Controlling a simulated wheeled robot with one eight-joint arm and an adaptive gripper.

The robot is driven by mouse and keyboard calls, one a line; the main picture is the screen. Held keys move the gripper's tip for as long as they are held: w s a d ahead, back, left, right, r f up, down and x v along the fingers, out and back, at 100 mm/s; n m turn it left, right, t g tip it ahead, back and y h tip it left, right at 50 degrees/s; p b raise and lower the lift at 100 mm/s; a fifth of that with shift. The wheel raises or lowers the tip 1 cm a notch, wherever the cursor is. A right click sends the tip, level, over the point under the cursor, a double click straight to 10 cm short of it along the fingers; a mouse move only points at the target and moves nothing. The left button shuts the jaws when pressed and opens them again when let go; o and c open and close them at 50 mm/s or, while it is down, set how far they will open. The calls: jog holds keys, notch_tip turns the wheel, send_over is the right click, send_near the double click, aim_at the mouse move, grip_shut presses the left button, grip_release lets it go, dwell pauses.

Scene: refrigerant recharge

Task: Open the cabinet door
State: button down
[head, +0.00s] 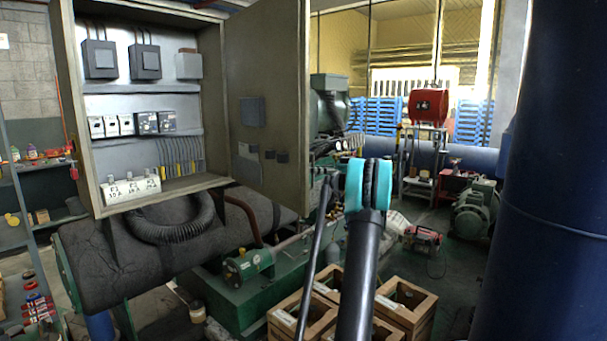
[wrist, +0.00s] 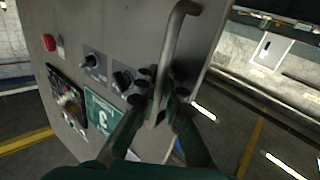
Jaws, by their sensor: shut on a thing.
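The grey cabinet (head: 72,110) stands at the left in the head view, its inside with breakers and wires exposed. Its door (head: 268,90) is swung open to the cabinet's right, inner face showing. In the wrist view the door's outer face (wrist: 125,30) fills the left and middle, with a metal bar handle (wrist: 174,48) near its edge. My gripper (wrist: 163,88) is shut on the lower part of this handle. In the head view my arm rises at the centre, right of the door; the handle and the gripper's hold are hidden there.
The door's outer face has a red button (wrist: 49,42), knobs (wrist: 92,62) and a green label (wrist: 101,112). Wooden crates (head: 408,302) stand low beside my arm. A dark insulated tank (head: 130,255) lies under the cabinet. A large blue column (head: 545,190) stands at the right.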

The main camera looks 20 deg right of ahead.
jog(key=shift+w+d+n+g, duration=0.15)
jog(key=shift+w+d+g, duration=0.15)
jog(key=shift+d, duration=0.65)
jog(key=shift+w+d+n+g, duration=0.2)
jog(key=shift+w+d, duration=0.15)
jog(key=shift+d, duration=0.55)
jog(key=c, duration=1.6)
grip_release()
